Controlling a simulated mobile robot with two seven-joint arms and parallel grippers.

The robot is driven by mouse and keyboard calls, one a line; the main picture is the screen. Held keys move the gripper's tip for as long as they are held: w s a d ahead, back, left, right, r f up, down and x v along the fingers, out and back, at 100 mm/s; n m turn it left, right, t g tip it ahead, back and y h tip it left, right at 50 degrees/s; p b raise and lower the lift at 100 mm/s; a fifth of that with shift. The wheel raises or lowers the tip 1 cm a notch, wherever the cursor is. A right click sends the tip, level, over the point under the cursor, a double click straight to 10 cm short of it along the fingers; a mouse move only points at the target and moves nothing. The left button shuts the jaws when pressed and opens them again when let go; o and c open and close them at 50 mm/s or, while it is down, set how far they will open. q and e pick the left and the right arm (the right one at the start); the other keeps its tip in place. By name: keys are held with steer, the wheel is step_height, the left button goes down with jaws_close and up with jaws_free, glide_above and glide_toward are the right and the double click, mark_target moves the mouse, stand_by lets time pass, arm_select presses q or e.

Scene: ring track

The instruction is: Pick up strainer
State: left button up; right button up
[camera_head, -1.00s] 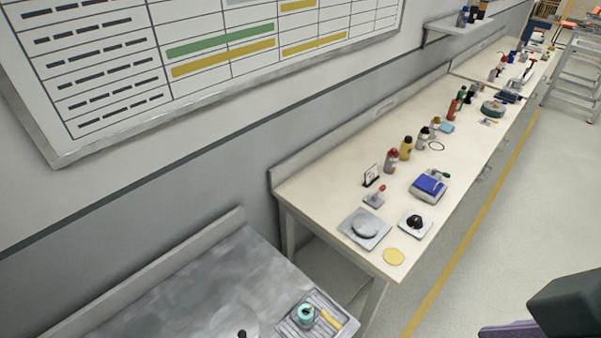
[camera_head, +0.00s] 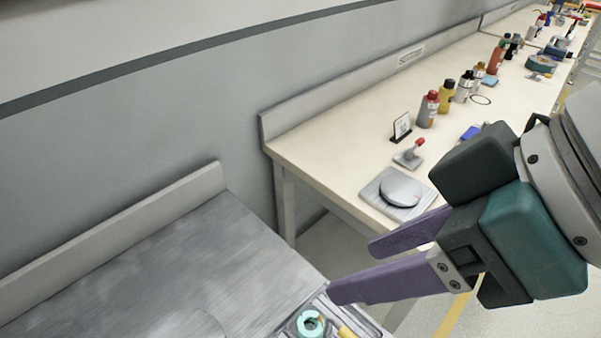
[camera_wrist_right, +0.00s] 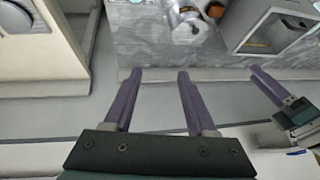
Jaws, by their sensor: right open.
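I cannot pick out a strainer with certainty. In the head view, a teal ring-shaped thing (camera_head: 310,323) and a yellow piece (camera_head: 346,332) lie in a grey tray (camera_head: 372,326) at the bottom edge, partly cut off. My right gripper (camera_head: 352,270) is open and empty, its purple fingers apart above the gap by the metal bench's right end. In the right wrist view, the right gripper (camera_wrist_right: 159,75) points toward a metal bench with a shiny, unclear round thing (camera_wrist_right: 187,28). My left gripper (camera_wrist_right: 270,88) shows at the right edge; its opening is unclear.
The metal bench (camera_head: 150,265) is mostly bare. A cream bench (camera_head: 330,150) beyond a gap holds a plate device (camera_head: 400,192), a small sign (camera_head: 401,127) and several bottles. A grey box (camera_wrist_right: 272,25) stands on the metal bench in the wrist view.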

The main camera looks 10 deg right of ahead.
steer(key=g+b, duration=0.1)
steer(key=b, duration=1.4)
glide_toward(345, 329)
steer(key=a+f, duration=0.1)
steer(key=shift+m+h, duration=0.3)
steer(key=shift+h, duration=0.1)
steer(key=b+x, duration=0.1)
steer(key=x, duration=0.3)
steer(key=shift+w+a, duration=0.15)
steer(key=shift+a, duration=0.05)
steer(key=b+x, duration=0.1)
steer(key=x, duration=0.4)
steer(key=shift+f, duration=0.3)
steer(key=shift+d, duration=0.1)
jaws_close()
steer(key=shift+r, duration=0.1)
